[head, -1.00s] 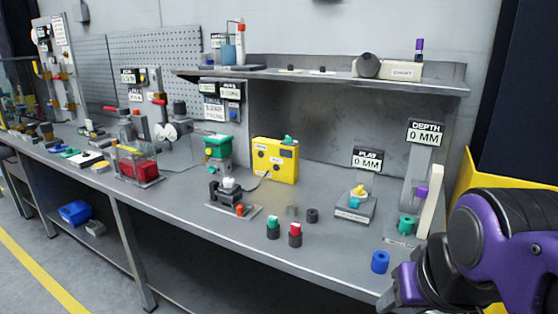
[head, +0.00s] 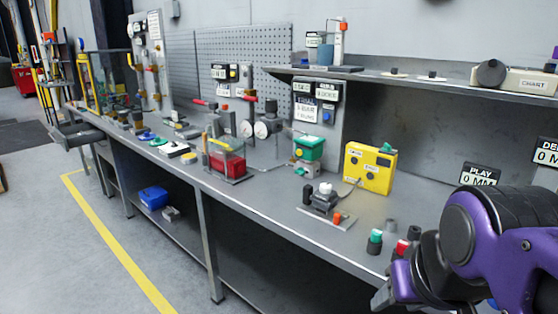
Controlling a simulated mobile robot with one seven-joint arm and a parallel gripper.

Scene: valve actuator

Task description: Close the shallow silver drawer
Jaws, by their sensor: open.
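I cannot make out a shallow silver drawer in the head view. My purple arm fills the lower right corner, in front of the workbench (head: 262,205). My gripper (head: 384,297) is at the arm's lower left end, by the bench's front edge. It is open and holds nothing that I can see. Its fingers are small and partly cut off by the picture's lower edge.
The bench carries a yellow box (head: 369,168), a red container (head: 228,164), a green-topped device (head: 308,148) and small knobs. A blue bin (head: 153,197) sits on the lower shelf. A red cabinet (head: 23,79) stands far left.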

